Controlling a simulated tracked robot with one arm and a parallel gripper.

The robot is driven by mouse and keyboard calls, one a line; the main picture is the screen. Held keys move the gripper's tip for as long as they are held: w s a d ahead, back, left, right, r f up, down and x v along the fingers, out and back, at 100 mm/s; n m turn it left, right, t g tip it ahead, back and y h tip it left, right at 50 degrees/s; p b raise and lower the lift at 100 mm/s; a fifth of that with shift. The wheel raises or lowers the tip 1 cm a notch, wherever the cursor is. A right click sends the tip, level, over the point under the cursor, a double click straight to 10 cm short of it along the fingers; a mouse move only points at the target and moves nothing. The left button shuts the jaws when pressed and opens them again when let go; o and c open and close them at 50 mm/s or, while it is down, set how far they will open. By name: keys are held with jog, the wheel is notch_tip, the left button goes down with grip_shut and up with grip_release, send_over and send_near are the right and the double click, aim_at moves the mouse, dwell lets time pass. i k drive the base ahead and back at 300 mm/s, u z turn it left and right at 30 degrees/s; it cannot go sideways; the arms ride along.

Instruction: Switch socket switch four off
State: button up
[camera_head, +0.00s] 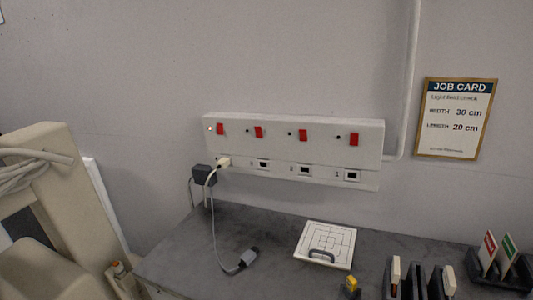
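A white socket strip (284,124) is fixed to the grey wall, with four red switches in a row. The leftmost switch (220,129) has a lit red lamp (210,129) to its left. The second switch (258,132), third switch (303,135) and rightmost switch (354,139) have dark lamps beside them. The other three sockets are empty. Small numerals mark the sockets; they seem to read 2 and 1 towards the right, but are hard to read. My gripper is not in view.
A dark bench top (230,222) lies below the strip. A job card (455,118) hangs right of a white wall pipe (408,80).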

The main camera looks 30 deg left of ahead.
aim_at(220, 129)
jog(key=k, duration=1.35)
jog(key=u, duration=0.25)
jog(key=i, duration=0.35)
jog(key=u, duration=0.6)
jog(key=i, duration=2.2)
jog(key=z, duration=0.8)
